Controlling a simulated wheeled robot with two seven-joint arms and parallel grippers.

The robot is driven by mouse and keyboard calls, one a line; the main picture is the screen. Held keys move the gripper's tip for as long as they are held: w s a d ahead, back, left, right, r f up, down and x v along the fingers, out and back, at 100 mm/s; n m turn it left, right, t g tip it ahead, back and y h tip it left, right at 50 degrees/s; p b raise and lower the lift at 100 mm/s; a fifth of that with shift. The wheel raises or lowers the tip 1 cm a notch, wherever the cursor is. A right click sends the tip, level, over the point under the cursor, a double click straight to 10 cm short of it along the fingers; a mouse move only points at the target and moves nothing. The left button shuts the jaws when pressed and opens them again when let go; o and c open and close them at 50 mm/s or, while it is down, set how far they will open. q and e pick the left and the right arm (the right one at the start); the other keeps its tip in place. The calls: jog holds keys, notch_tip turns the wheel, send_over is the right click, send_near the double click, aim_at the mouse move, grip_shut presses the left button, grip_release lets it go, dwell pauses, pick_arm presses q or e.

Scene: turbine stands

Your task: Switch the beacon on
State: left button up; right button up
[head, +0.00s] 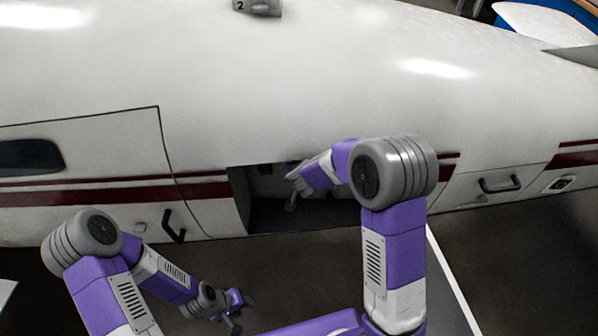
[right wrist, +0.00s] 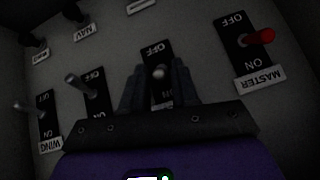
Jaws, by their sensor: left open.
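In the right wrist view a dim panel of toggle switches fills the picture, its lettering upside down. A grey-tipped switch (right wrist: 159,72) stands between the fingers of my right gripper (right wrist: 158,68); its label is mostly covered. The fingers are apart, and I cannot tell whether they touch the lever. No label that I can read says beacon. In the head view my right gripper (head: 291,188) reaches into the open bay (head: 240,195) in the aircraft's side. My left gripper (head: 236,308) is open and empty, low in front of the aircraft.
The red-levered master switch (right wrist: 260,37) is close on the right. A second grey lever (right wrist: 78,84) and the wing switch (right wrist: 27,108) are on the left. More switches (right wrist: 75,14) line the top. The bay edges surround my right forearm. The white fuselage (head: 300,90) spans the head view.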

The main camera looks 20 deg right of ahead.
jog(key=shift+o, duration=0.7)
jog(key=s+a+r+b, duration=0.1)
jog(key=s+a+r, duration=0.1)
jog(key=s, duration=1.3)
jog(key=shift+a+r, duration=0.2)
jog(key=shift+r, duration=0.7)
